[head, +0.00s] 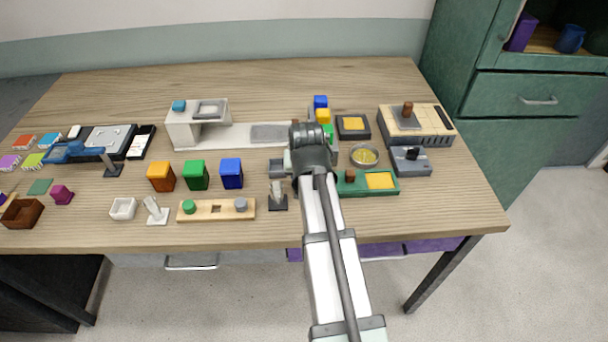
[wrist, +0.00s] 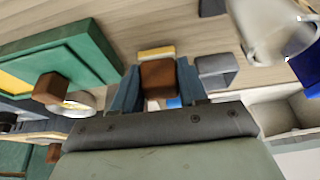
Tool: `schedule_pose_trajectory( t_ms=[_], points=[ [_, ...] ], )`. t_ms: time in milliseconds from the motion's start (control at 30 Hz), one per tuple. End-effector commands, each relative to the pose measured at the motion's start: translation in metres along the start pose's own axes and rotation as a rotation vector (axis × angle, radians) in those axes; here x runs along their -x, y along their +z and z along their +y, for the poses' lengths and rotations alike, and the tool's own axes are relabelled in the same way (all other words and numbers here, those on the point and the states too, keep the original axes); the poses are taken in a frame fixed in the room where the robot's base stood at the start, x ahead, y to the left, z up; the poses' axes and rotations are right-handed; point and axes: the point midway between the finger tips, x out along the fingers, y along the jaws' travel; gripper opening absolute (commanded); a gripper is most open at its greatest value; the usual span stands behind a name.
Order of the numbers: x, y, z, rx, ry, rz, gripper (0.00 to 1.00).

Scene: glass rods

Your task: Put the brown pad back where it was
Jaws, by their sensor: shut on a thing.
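My gripper (wrist: 158,84) is shut on a small brown block, which I take to be the brown pad (wrist: 158,73). Its blue fingers press on both sides of it in the wrist view. A thin yellow strip (wrist: 156,52) shows just beyond the pad; I cannot tell whether it is part of it. In the head view my arm hides the fingers and the pad. The green tray (head: 393,190) with a yellow panel lies just right of my gripper. A brown knob (head: 350,175) stands at its left end, and the knob also shows in the wrist view (wrist: 50,88).
A small grey box (wrist: 215,70) is close to the fingers. A round dish (head: 364,155), a dark box with a yellow top (head: 352,126) and a grey machine with a brown handle (head: 408,109) stand right. Coloured blocks (head: 195,175) stand left. The table's back is clear.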

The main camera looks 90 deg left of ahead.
Motion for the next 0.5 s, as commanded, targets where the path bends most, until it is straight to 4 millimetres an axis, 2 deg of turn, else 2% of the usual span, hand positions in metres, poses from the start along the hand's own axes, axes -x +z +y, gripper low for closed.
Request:
schedule_pose_trajectory(
  t_ms=[100, 500],
  points=[
    [-0.0092, 0.0043, 0.0001, 0.0, 0.0, -0.001, 0.18],
    [-0.0121, 0.0052, 0.0, 0.0, 0.0, 0.0, 0.18]
  ],
)
